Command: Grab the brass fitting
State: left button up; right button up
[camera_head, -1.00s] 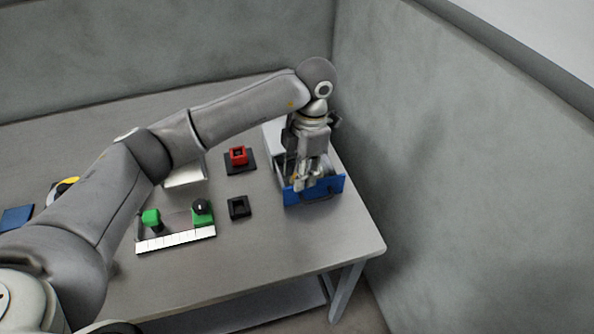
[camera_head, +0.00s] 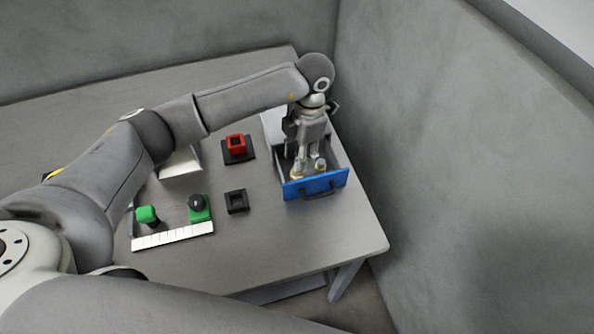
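A drawer with a blue front (camera_head: 316,185) and a dark handle stands open at the right end of the table. My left gripper (camera_head: 309,170) points down into this drawer, its two fingers apart. A small yellowish piece, apparently the brass fitting (camera_head: 321,169), shows by the right fingertip, just behind the blue front. The fingers partly cover it, and I cannot tell whether they touch it. My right gripper is out of view.
A red block (camera_head: 236,143) sits on a dark base left of the drawer. A black square holder (camera_head: 237,201) lies nearer. A grey wall (camera_head: 450,170) rises close on the right.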

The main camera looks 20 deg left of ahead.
aim_at(297, 174)
pick_arm(q)
jog(key=f+p, duration=0.1)
jog(key=f, duration=0.1)
jog(key=f+p, duration=0.1)
jog(key=f, duration=0.1)
jog(key=shift+s+a, duration=0.15)
jog(key=shift+a, duration=0.05)
jog(key=shift+f, duration=0.5)
grip_shut()
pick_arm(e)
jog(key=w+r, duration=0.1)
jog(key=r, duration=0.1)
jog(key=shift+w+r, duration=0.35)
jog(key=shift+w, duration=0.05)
